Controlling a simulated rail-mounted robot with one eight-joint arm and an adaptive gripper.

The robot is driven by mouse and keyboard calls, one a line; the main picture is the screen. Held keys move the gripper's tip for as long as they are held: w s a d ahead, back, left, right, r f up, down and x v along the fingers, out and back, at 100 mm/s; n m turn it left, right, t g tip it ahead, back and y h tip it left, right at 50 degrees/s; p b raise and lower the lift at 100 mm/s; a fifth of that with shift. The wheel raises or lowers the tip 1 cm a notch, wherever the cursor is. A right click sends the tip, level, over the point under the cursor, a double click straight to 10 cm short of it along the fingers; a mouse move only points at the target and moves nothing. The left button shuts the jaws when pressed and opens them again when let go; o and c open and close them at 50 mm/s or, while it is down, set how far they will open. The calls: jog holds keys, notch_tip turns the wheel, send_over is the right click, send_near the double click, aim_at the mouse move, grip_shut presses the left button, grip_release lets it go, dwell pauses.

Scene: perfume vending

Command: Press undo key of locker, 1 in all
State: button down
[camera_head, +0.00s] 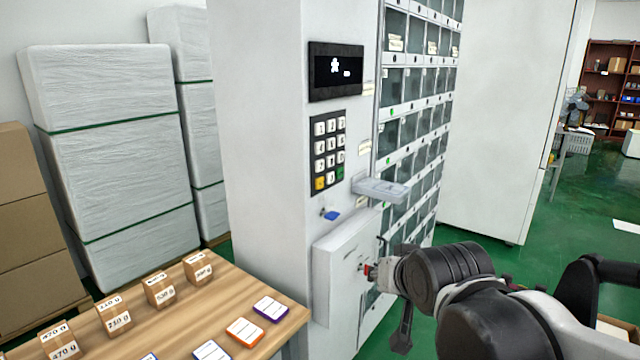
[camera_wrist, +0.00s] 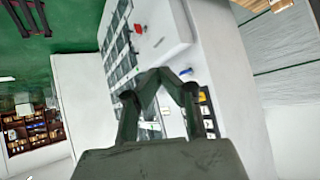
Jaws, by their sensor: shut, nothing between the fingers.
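The locker (camera_head: 265,130) is a tall white cabinet with a dark display (camera_head: 335,70) above a black keypad (camera_head: 328,152). The keypad has white keys and, in its bottom row, a yellow key (camera_head: 319,184) at left and a green key (camera_head: 340,173) at right. Key markings are too small to read, so I cannot tell which is undo. My gripper (camera_head: 378,270) is shut and empty, below and right of the keypad, by the lower white box. In the wrist view my gripper (camera_wrist: 166,74) partly covers the keypad; a yellow key (camera_wrist: 203,97) shows beside a finger.
The white box (camera_head: 335,262) juts from the locker front and carries a red part. A small shelf (camera_head: 382,190) sticks out right of the keypad, with a blue part (camera_head: 331,215) below the keypad. A wooden table (camera_head: 200,310) with small boxes and cards stands at left.

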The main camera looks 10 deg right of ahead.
aim_at(319, 183)
jog(key=w+d+r+m+t, duration=0.1)
jog(key=w+m+t, duration=0.1)
jog(key=w, duration=0.6)
jog(key=w+r+m+t, duration=0.2)
jog(key=w+t, duration=0.2)
jog(key=w, duration=0.4)
jog(key=w+d+r+m+t+p, duration=0.1)
jog(key=w+r+t, duration=0.1)
jog(key=w, duration=0.6)
jog(key=shift+d+m+t+h, duration=0.3)
jog(key=shift+d+m+t, duration=0.1)
jog(key=shift+t, duration=0.2)
jog(key=shift+a, duration=0.1)
jog(key=shift+w+a, duration=1.5)
jog(key=shift+w, duration=0.15)
jog(key=shift+w+a, duration=1.45)
jog(key=shift+w, duration=0.15)
jog(key=shift+w+a, duration=0.3)
